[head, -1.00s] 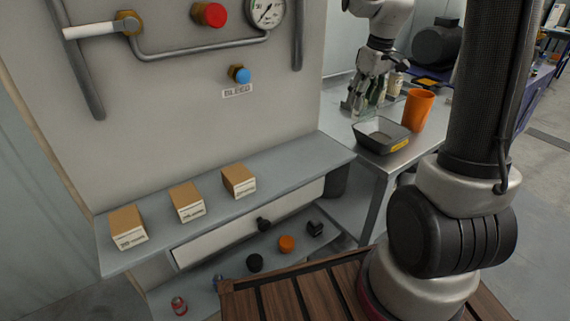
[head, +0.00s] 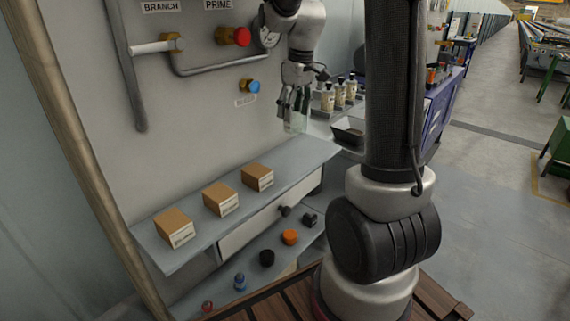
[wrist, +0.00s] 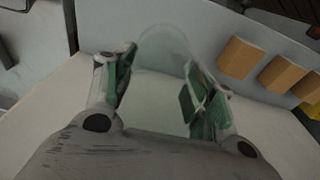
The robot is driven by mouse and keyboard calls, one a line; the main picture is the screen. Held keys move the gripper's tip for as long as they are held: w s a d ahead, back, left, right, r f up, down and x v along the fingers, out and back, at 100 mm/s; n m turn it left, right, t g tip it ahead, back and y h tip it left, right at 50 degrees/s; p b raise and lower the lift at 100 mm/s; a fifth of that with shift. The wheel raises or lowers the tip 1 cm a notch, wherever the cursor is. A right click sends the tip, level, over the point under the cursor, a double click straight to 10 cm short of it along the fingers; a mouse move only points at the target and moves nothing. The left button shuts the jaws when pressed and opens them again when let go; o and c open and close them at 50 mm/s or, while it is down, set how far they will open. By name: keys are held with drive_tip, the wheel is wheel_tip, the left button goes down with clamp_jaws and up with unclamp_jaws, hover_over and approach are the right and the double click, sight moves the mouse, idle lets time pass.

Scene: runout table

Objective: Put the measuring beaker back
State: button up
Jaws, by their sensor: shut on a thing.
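My gripper (head: 292,106) hangs in front of the panel, above the right end of the grey shelf (head: 300,158). It is shut on a clear measuring beaker (head: 296,124), which is see-through and faint. In the wrist view the green-padded fingers of my gripper (wrist: 163,88) stand on either side of the beaker (wrist: 165,50), whose round outline shows between them. The beaker appears to be held above the shelf, apart from it.
Several cardboard boxes, one the nearest box (head: 258,177), stand along the shelf. A drawer (head: 250,231) and a lower shelf with knobs and small parts lie below. A dark tray (head: 348,131) and several bottles (head: 340,93) stand on the bench to the right.

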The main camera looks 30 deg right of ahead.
wheel_tip(320, 180, down, 10)
drive_tip(key=shift+s+a, duration=0.1)
drive_tip(key=shift+s, duration=0.05)
idle(0.3)
drive_tip(key=o, duration=1)
drive_tip(key=shift+f, duration=0.15)
drive_tip(key=r, duration=0.4)
drive_tip(key=s+r, duration=0.1)
drive_tip(key=r, duration=0.7)
drive_tip(key=shift+s+d, duration=0.2)
drive_tip(key=shift+d, duration=0.05)
drive_tip(key=s+a+r+m+t, duration=0.1)
drive_tip(key=s+a, duration=0.1)
drive_tip(key=s, duration=0.5)
drive_tip(key=s+a+r+m, duration=0.1)
drive_tip(key=s, duration=0.7)
drive_tip(key=s+a+r+m+t, duration=0.1)
drive_tip(key=s+a+m, duration=0.1)
drive_tip(key=s, duration=0.5)
drive_tip(key=shift+s+a+r+t+h, duration=0.25)
drive_tip(key=shift+s+a+t+h, duration=0.05)
